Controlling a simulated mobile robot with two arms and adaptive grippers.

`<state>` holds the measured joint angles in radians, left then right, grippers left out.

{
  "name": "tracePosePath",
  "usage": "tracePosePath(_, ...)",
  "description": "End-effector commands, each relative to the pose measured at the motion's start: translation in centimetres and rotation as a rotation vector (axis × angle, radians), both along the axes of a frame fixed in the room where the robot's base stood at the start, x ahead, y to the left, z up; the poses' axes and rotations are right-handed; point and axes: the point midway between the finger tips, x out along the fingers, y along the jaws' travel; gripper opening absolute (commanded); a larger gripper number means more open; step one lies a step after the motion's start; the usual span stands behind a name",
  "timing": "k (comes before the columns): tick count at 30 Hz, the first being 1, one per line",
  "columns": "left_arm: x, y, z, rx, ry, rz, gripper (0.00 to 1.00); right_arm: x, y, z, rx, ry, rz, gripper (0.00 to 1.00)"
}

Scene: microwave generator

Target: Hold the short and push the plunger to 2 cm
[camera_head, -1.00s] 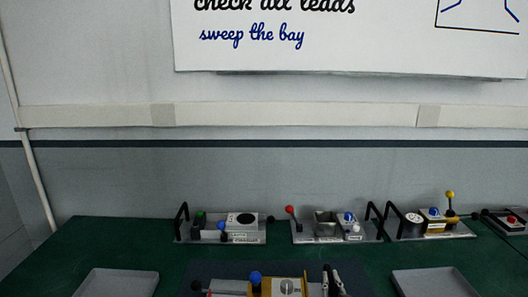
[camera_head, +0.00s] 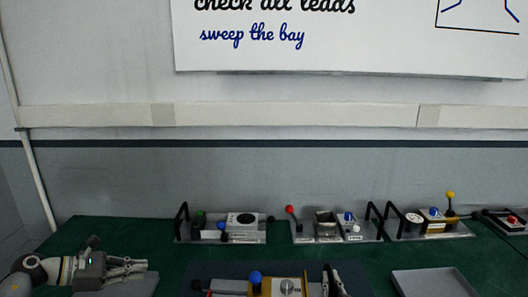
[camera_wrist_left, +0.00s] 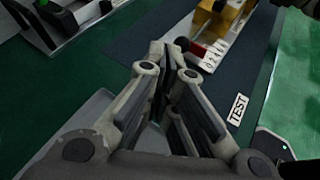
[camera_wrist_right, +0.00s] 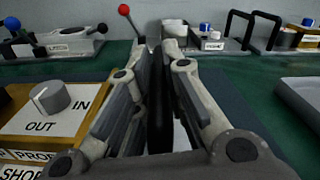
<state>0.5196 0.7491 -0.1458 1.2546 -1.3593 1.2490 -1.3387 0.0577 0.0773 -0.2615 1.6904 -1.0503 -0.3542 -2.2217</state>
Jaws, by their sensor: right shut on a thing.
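The test device stands at the bottom middle of the head view, with a blue knob (camera_head: 255,277) and a silver dial (camera_head: 288,286). The black plunger knob (camera_head: 196,285) sticks out at its left end. It also shows in the left wrist view (camera_wrist_left: 182,44), beside a red part and a numbered scale (camera_wrist_left: 213,55). The setting cannot be read. My right gripper (camera_head: 331,279) is shut at the device's right end; the fingers hide most of the held piece, apparently the short. My left gripper (camera_head: 136,266) is slightly open and empty, over the left grey tray, apart from the plunger.
Grey trays lie at the left (camera_head: 118,288) and right (camera_head: 432,283). Several bench units with knobs and black handles stand along the back, including one with a red-tipped lever (camera_head: 290,211). A TEST label (camera_wrist_left: 238,109) lies on the dark mat. Green bench is bare between.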

Motion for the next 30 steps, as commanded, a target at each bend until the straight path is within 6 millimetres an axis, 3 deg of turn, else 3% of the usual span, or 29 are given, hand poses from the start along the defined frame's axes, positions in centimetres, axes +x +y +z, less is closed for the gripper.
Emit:
tracePosePath(3, 0.1, -1.8, -0.5, 0.101, -0.041, -0.079, 0.00, -0.1, -0.2, -0.8, 0.000, 0.014, -0.006, 0.00)
tracePosePath(9, 0.0, -3.0, -1.1, 0.181, -0.068, -0.138, 0.00, -0.1, -0.2, -0.7, 0.000, 0.014, -0.007, 0.00)
tracePosePath(30, 3.1, -8.6, -7.1, 0.184, -0.067, -0.140, 0.00, -0.1, -0.3, -0.7, -0.001, 0.014, -0.008, 0.00)
